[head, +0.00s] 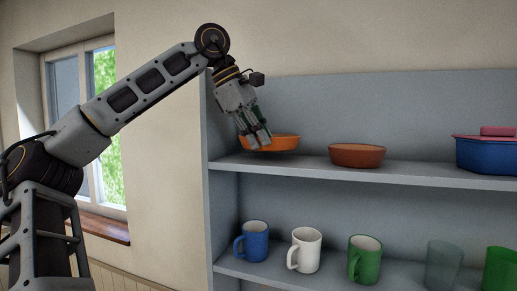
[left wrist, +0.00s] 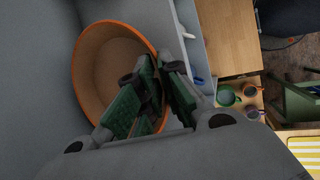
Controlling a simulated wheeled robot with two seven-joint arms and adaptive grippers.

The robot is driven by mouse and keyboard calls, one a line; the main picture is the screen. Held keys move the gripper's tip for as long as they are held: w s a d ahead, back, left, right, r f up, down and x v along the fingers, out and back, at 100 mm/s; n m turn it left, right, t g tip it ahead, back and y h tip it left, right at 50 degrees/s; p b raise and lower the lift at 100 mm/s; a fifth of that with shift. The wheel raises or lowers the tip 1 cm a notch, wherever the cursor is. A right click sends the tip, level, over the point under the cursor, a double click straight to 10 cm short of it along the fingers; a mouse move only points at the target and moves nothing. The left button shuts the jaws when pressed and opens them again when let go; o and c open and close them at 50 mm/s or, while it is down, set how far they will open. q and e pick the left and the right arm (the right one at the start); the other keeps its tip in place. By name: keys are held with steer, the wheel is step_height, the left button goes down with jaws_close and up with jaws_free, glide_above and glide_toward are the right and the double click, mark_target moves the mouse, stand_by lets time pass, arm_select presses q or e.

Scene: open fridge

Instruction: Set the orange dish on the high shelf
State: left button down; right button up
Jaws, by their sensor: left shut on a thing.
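The orange dish (head: 283,143) is at the left end of the high shelf (head: 305,166), close to the side panel. My left gripper (head: 259,142) reaches down from the upper left and is shut on the dish's near left rim. In the left wrist view the dish (left wrist: 105,65) shows its brown inside, with the gripper fingers (left wrist: 157,88) across its rim. The dish looks roughly level. I cannot tell whether its base touches the shelf or is slightly above it. My right gripper is not in view.
A terracotta bowl (head: 357,155) stands right of the dish on the high shelf, with a gap between. The lower shelf holds blue (head: 256,242), white (head: 307,250) and green (head: 365,259) mugs and glasses.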

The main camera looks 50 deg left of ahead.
arm_select(q)
steer(key=shift+f, duration=1.4)
steer(key=c, duration=1.9)
jaws_free()
steer(key=shift+f, duration=0.1)
steer(key=shift+v, duration=6.05)
